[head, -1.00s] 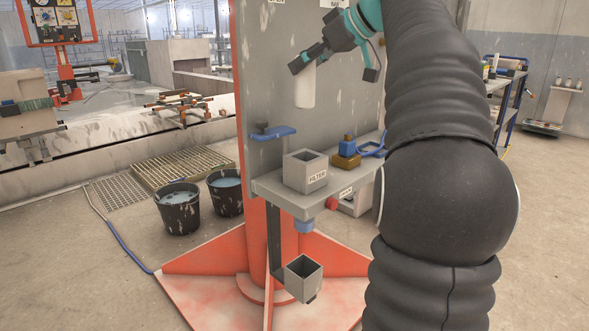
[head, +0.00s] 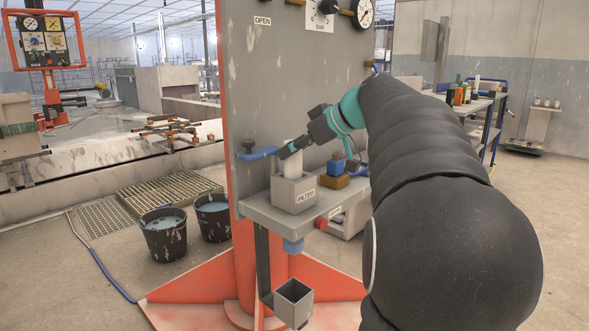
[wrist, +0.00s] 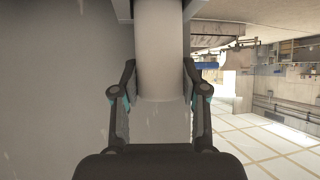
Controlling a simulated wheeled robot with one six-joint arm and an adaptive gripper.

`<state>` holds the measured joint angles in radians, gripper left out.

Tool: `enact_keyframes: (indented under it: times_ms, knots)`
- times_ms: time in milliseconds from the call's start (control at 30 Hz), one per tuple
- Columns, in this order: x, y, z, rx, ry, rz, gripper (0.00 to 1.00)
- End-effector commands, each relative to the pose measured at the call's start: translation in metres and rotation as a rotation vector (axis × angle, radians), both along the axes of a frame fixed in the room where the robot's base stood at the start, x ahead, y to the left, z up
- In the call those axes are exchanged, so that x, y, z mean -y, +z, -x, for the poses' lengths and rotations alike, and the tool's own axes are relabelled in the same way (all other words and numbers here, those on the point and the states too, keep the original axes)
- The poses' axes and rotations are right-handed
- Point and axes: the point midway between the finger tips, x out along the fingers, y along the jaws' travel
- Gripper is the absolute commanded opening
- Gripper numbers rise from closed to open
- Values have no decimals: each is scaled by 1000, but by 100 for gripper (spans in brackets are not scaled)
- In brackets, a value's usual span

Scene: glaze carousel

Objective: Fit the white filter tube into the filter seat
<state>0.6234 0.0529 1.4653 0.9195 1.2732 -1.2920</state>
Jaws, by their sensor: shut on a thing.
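The white filter tube (head: 292,172) is upright in the head view, with its lower end inside the open top of the grey box labelled FILTER (head: 295,194). My gripper (head: 290,151) is shut on the tube's upper part. In the wrist view the tube (wrist: 161,60) runs between the two fingers of my gripper (wrist: 160,88), towards grey edges at the top of the picture. The box walls hide the tube's bottom, so I cannot tell whether it is fully seated.
A blue handle (head: 258,153) sticks out of the grey panel (head: 258,70) left of the box. A blue-topped brown block (head: 335,176) stands right of it on the grey shelf (head: 262,212). A lower open grey box (head: 293,303) hangs below. Two buckets (head: 163,232) stand left.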

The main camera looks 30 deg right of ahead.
Motion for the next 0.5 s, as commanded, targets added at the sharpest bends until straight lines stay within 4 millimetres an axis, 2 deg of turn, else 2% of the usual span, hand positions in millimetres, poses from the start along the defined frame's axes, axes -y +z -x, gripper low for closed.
enact_keyframes:
  times_ms: [233,467,500]
  knots:
    - [0,-34,0,-1,0,-2,3]
    - [0,-35,-1,1,0,-1,3]
    - [0,-36,-1,1,0,-1,46]
